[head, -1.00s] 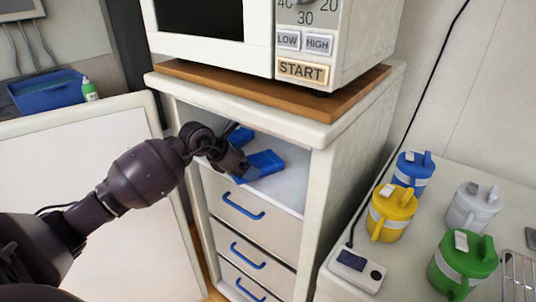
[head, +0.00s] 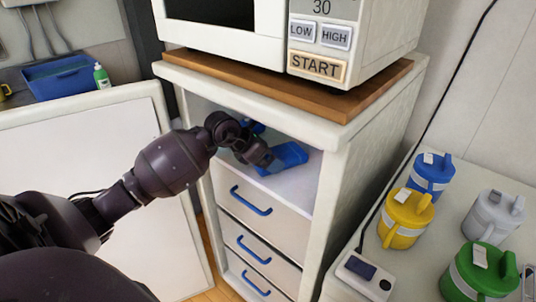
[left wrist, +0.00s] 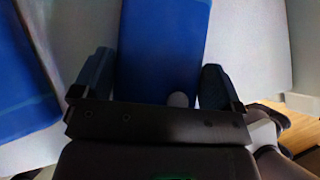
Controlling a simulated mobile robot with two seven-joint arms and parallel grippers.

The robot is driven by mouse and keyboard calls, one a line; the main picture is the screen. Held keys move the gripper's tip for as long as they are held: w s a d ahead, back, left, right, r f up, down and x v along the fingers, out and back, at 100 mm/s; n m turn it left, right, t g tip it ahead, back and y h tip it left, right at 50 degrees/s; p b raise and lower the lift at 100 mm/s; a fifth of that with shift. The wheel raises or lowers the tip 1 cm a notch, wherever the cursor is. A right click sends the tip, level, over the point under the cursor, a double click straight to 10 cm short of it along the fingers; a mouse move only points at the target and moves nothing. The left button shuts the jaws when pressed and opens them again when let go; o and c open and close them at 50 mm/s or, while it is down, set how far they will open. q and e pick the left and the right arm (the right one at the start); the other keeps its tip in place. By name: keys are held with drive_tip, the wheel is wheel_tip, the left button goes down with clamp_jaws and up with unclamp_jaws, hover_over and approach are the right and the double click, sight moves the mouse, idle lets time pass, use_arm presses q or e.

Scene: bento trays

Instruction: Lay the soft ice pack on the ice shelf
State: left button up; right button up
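A blue ice pack (head: 288,154) lies on the white shelf (head: 292,192) in the open bay above the drawers. My left gripper (head: 268,161) is inside this bay, at the pack's left end. In the left wrist view, the pack (left wrist: 165,45) lies between the two spread fingers of my left gripper (left wrist: 158,88), close to both; contact is hard to tell. A second blue item (head: 256,127) sits farther left and back, partly hidden by my wrist. It appears at the left of the wrist view (left wrist: 22,80). My right gripper is not in view.
The cabinet (head: 375,130) has a side wall and top enclosing the bay, with a microwave (head: 225,45) above on a wooden board (head: 345,98). Several coloured jugs, including a yellow one (head: 405,220), and a small device (head: 362,272) stand on the right counter. A white panel (head: 85,190) stands left.

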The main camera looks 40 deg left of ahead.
use_arm(q)
drive_tip(key=shift+o, duration=0.5)
drive_tip(key=shift+r, duration=0.2)
drive_tip(key=shift+s+a+r, duration=0.15)
drive_tip(key=shift+r, duration=0.05)
drive_tip(key=shift+s+a+p, duration=0.6)
drive_tip(key=shift+s+a, duration=1.9)
drive_tip(key=shift+s, duration=3.2)
drive_tip(key=s+d+f+n+t+h, duration=0.25)
drive_tip(key=d+n+t, duration=0.2)
drive_tip(key=n, duration=0.35)
drive_tip(key=s+d+f+n+t+h, duration=0.25)
drive_tip(key=d+n, duration=0.25)
drive_tip(key=n, duration=0.3)
drive_tip(key=s+d+f+n+g+y, duration=0.2)
drive_tip(key=s+f+n, duration=0.4)
drive_tip(key=n, duration=0.6)
drive_tip(key=s+d+f+n+g+y, duration=0.2)
drive_tip(key=s+d+f+n+y, duration=0.2)
drive_tip(key=s+f+n+y, duration=0.3)
wheel_tip(320, 180, down, 4)
drive_tip(key=n, duration=0.5)
drive_tip(key=shift+d+r, duration=0.2)
drive_tip(key=shift+d, duration=0.05)
